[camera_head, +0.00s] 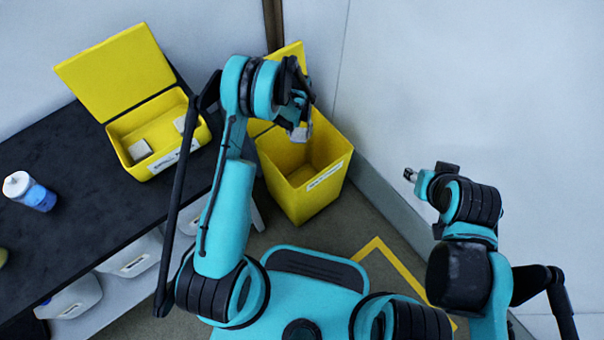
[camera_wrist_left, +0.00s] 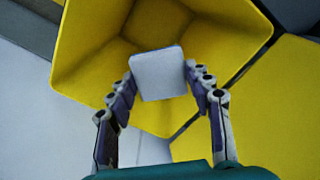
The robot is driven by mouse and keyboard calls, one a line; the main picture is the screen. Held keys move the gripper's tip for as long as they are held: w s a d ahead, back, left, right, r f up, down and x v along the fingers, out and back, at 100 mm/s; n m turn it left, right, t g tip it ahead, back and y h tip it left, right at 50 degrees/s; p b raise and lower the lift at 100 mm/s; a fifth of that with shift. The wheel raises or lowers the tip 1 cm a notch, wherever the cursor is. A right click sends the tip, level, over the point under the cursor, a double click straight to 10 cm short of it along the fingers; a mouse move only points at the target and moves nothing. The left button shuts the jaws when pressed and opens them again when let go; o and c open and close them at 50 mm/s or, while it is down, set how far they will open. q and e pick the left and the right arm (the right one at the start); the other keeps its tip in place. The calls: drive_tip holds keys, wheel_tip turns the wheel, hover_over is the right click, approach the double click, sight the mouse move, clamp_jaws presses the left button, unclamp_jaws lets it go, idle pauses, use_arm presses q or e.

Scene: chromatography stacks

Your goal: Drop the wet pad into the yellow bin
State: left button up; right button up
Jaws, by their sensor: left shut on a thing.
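My left gripper (camera_head: 299,128) is shut on a pale grey square wet pad (camera_wrist_left: 159,74). In the left wrist view the gripper (camera_wrist_left: 158,82) holds the pad between its two fingers, in front of the open mouth of the yellow bin (camera_wrist_left: 85,45). In the head view the yellow bin (camera_head: 312,195) stands on the floor, its lid raised behind my arm. The pad (camera_head: 301,131) shows only partly there, above the bin's opening. The visible inside of the bin looks empty. My right gripper (camera_head: 411,175) is off to the right, small and seen from the side.
A yellow box (camera_head: 162,169) with its lid open sits on the black bench (camera_head: 60,165) and holds pale pads. A blue bottle (camera_head: 32,191) stands at the left. Walls close in behind and right of the bin. Yellow tape (camera_head: 405,268) marks the floor.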

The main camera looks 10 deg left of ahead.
use_arm(q)
drive_tip(key=o, duration=0.9)
drive_tip(key=shift+r, duration=0.1)
wheel_tip(320, 180, up, 12)
idle(0.3)
